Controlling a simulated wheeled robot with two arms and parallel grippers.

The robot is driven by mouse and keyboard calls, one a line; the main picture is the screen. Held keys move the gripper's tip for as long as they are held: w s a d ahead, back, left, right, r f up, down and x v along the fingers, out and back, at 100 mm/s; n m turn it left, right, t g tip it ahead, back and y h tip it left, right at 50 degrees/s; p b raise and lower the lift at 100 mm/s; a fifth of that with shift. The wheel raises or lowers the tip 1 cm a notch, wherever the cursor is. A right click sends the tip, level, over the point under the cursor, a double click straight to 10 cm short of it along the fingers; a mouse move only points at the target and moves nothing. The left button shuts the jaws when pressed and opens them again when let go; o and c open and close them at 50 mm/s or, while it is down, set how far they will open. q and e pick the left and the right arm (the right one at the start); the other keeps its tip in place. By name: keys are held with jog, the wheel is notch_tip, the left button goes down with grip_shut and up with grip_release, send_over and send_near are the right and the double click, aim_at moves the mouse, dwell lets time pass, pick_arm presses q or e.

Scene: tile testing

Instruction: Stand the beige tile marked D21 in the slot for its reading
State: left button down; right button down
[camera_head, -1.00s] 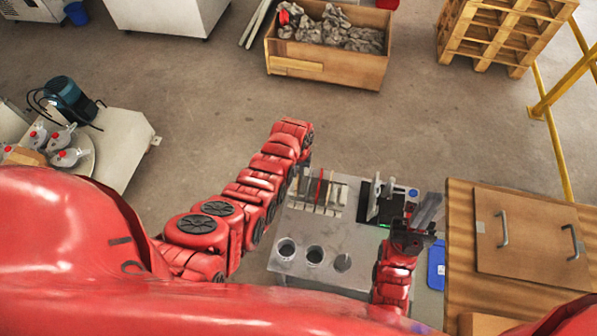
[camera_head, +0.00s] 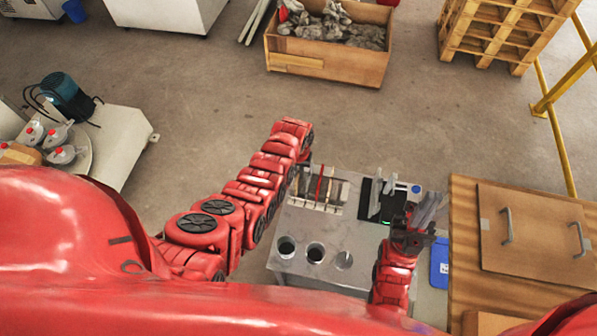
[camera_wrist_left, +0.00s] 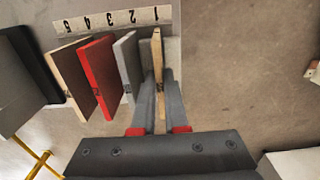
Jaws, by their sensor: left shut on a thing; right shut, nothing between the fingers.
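In the left wrist view my left gripper (camera_wrist_left: 159,115) is shut on a beige tile (camera_wrist_left: 158,62), which is upright, edge-on, near number 1 of the number strip (camera_wrist_left: 112,20). I cannot read its marking or tell whether it is seated in a slot. To its left stand grey tiles (camera_wrist_left: 127,65), a red tile (camera_wrist_left: 100,78) and another beige tile (camera_wrist_left: 70,78). In the head view the rack area with the red tile (camera_head: 322,187) is beside my left arm's end; the left fingers are mostly hidden. My right gripper (camera_head: 430,208) is shut and empty, right of the black device (camera_head: 372,205).
The grey bench (camera_head: 325,228) has three round holes near its front. A blue object (camera_head: 439,262) lies right of the bench, beside a wooden surface with a handled brown panel (camera_head: 530,232). A wooden crate (camera_head: 330,64) stands behind on open floor.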

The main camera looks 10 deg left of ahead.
pick_arm(q)
jog(key=c, duration=0.9)
grip_release()
jog(key=shift+o, duration=0.2)
jog(key=shift+r, duration=0.1)
jog(key=shift+w+r, duration=0.1)
jog(key=shift+r, duration=0.9)
notch_tip(320, 180, up, 15)
jog(key=p, duration=0.3)
jog(key=shift+r, duration=0.2)
